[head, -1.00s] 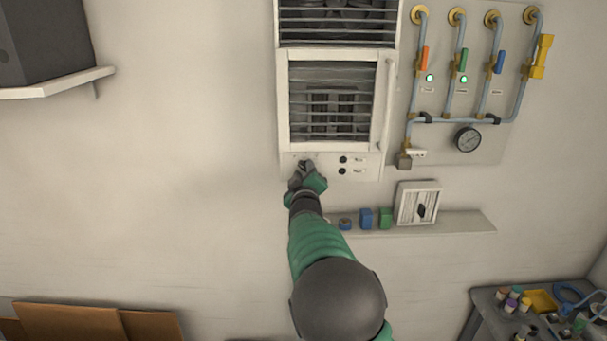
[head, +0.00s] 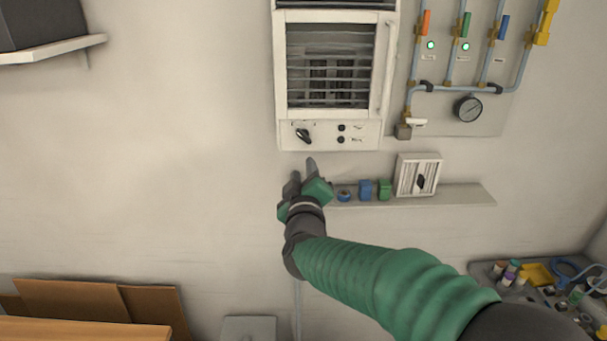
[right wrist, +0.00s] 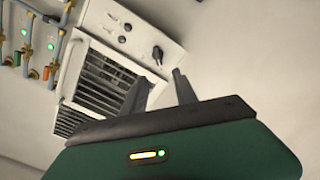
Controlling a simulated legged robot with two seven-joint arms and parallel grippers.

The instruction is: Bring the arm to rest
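My right arm reaches in from the lower right of the head view, with a green sleeve and dark joints. My right gripper (head: 303,172) is below the white compressor cabinet (head: 286,142), apart from its black knob (head: 303,135). In the right wrist view the two fingers (right wrist: 165,85) stand apart with nothing between them, so it is open and empty. The cabinet's knob (right wrist: 157,54) shows beyond the fingertips there. The knob sits tilted on the panel, beside two small black buttons. My left gripper is not in view.
A wall shelf (head: 455,196) right of my gripper holds small blue and green items and a white louvred filter (head: 418,175). Pipes with coloured valves and a gauge (head: 467,108) are at upper right. A cluttered table (head: 486,268) stands lower right.

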